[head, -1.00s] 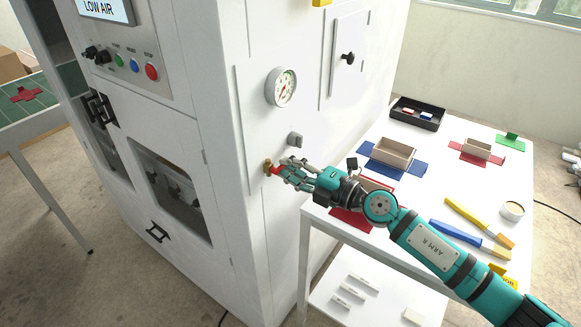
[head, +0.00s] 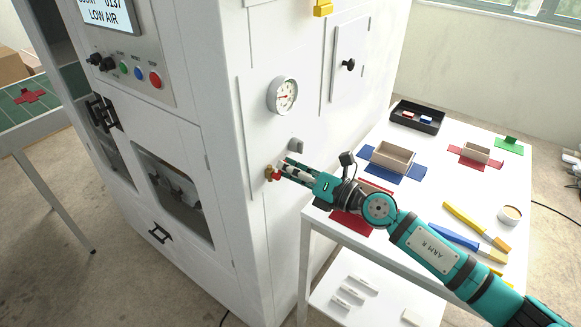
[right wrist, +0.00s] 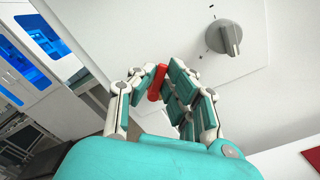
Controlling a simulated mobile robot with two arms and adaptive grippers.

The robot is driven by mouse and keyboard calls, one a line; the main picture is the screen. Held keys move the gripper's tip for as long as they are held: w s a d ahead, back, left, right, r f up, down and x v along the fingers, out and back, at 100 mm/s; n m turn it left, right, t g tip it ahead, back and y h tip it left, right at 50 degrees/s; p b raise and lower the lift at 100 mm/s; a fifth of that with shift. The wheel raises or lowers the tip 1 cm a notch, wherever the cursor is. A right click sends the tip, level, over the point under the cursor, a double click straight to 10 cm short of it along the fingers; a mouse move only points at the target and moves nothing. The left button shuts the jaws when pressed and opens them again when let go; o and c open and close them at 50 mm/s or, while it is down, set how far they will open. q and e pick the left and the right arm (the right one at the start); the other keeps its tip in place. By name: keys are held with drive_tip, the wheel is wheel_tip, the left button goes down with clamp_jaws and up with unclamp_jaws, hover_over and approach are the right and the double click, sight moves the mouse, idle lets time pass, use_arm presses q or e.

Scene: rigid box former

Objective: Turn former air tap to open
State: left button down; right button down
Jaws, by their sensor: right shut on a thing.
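The air tap (head: 269,173), with a brass body and a red handle, is on the white side panel of the former, below a round gauge (head: 283,95). My right gripper (head: 281,173) is at the tap, its fingers shut on the red handle. In the right wrist view the red handle (right wrist: 157,82) lies between the fingers; the brass body is hidden there. The screen (head: 107,14) reads LOW AIR. My left gripper is not in view.
A grey knob (head: 296,145) sits just above the tap, and it shows large in the right wrist view (right wrist: 229,38). A white table (head: 455,190) with trays, coloured blanks and tools stands close on the right. A black door knob (head: 348,64) is higher up.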

drive_tip(key=n, duration=0.4)
drive_tip(key=shift+s+a+r+n+p, duration=0.25)
drive_tip(key=shift+s+a+n+p, duration=0.05)
drive_tip(key=shift+s, duration=0.1)
drive_tip(key=shift+s+a+n, duration=0.15)
drive_tip(key=shift+s+n, duration=0.1)
drive_tip(key=shift+n, duration=0.85)
drive_tip(key=shift+s+a+n, duration=0.15)
drive_tip(key=shift+s+n, duration=0.05)
drive_tip(key=shift+n, duration=0.9)
drive_tip(key=c, duration=1.4)
unclamp_jaws()
drive_tip(key=shift+r, duration=0.1)
drive_tip(key=v, duration=1.2)
